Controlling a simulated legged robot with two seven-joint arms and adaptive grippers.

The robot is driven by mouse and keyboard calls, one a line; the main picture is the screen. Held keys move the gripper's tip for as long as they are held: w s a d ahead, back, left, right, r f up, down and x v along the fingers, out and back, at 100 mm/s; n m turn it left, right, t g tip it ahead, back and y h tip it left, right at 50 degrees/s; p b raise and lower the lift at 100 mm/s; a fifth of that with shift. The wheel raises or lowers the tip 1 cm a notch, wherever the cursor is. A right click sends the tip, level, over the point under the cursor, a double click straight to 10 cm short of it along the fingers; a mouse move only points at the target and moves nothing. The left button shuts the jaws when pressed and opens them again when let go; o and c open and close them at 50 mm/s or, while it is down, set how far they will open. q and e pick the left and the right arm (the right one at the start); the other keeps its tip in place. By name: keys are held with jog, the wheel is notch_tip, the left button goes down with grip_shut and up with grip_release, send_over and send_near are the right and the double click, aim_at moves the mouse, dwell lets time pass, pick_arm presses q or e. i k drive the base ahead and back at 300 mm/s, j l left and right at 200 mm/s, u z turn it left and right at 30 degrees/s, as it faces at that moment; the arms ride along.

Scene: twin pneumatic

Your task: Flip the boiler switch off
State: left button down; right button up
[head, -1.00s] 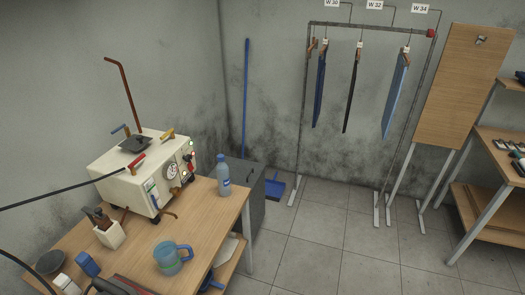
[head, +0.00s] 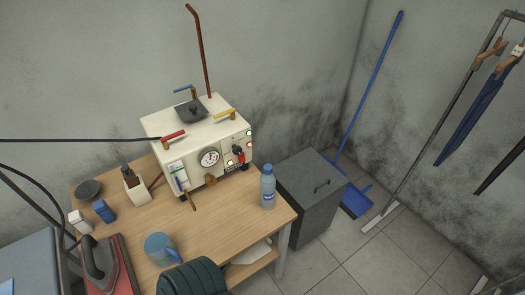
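The boiler (head: 203,145) is a cream box on the wooden table (head: 232,219). It has a red, a blue and a yellow lever handle on top, and a black cap. Its front has a round gauge (head: 209,157), a small panel with a red-and-black switch (head: 239,155), and several small lights, some green and some red. The switch's exact position is too small to tell. Neither of my grippers is in view.
A blue bottle (head: 267,187) stands at the table's right edge, right of the boiler. A blue mug (head: 160,249), an iron (head: 99,258) and a dark green rounded object (head: 193,278) are at the front. A grey bin (head: 312,197) stands right of the table.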

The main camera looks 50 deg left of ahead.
aim_at(241, 159)
jog(key=i+l+u, duration=0.1)
jog(key=i+u, duration=0.25)
jog(key=u, duration=0.15)
jog(key=i+l+u, duration=0.25)
jog(key=u, duration=0.25)
jog(key=i+l+u, duration=0.6)
jog(key=l+u, duration=0.2)
jog(key=u, duration=0.15)
jog(key=i+l+u, duration=0.1)
jog(key=l+u, duration=0.9)
